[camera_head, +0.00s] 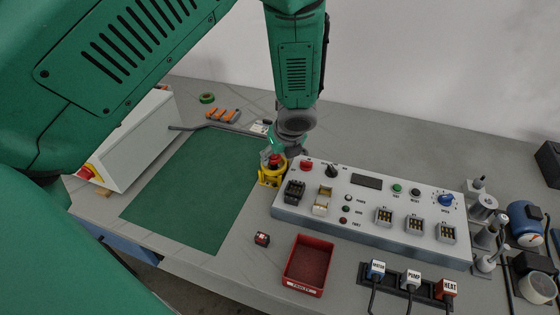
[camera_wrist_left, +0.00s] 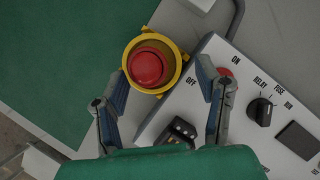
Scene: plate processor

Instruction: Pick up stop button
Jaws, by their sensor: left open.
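The stop button is a red mushroom knob (camera_wrist_left: 149,66) in a yellow round housing (camera_wrist_left: 181,72). In the head view the yellow housing (camera_head: 270,178) stands at the right edge of the green mat, beside the control panel, partly covered by my gripper. My left gripper (camera_wrist_left: 168,88) is open, with one finger on each side of the lower part of the housing in the left wrist view. I cannot tell whether the fingers touch it. In the head view my left gripper (camera_head: 277,156) is directly above the button. My right gripper is not in view.
The grey control panel (camera_head: 370,240) stands just right of the button. The green mat (camera_head: 195,195) is clear. A white box (camera_head: 130,145) stands at the left.

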